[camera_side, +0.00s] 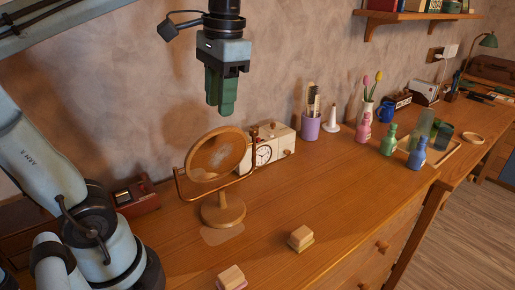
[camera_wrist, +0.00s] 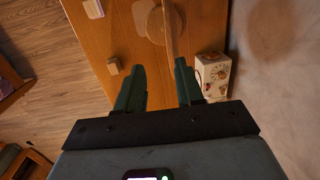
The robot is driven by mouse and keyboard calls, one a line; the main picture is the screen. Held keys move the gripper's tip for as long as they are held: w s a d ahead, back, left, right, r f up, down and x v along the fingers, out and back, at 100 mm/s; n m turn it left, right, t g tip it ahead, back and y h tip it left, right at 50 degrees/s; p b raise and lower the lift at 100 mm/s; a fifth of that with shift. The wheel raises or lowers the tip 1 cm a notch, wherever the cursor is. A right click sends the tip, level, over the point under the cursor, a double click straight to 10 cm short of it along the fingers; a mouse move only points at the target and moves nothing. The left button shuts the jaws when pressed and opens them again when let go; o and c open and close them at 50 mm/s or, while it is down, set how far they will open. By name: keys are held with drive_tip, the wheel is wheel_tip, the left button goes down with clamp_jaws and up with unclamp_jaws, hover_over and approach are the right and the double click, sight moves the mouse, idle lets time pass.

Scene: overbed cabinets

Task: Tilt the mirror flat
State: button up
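The round mirror (camera_side: 216,155) stands on the wooden dresser, held in a thin U-shaped bracket on a round wooden base (camera_side: 222,210). Its disc is steeply upright, with its face toward the side camera. In the wrist view the mirror (camera_wrist: 169,30) shows nearly edge-on as a narrow strip above its base (camera_wrist: 152,28), partly cut off by the top edge. My gripper (camera_side: 220,108) hangs above the mirror, pointing down, clear of it. In the wrist view my gripper's (camera_wrist: 160,66) two green fingers are wide apart with nothing between them.
A cream radio-like clock (camera_side: 272,146) stands close behind the mirror. A purple pen cup (camera_side: 310,126) and several bottles (camera_side: 388,140) stand to the right. The dresser top right of the blocks is clear.

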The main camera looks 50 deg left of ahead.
sight(219, 128)
drive_tip(key=shift+t+y, duration=0.4)
drive_tip(key=shift+y, duration=0.3)
drive_tip(key=x, duration=1)
drive_tip(key=shift+w+a+f, duration=0.25)
drive_tip(key=shift+a+f, duration=0.05)
drive_tip(key=shift+a, duration=0.1)
drive_tip(key=shift+c, duration=0.3)
clamp_jaws()
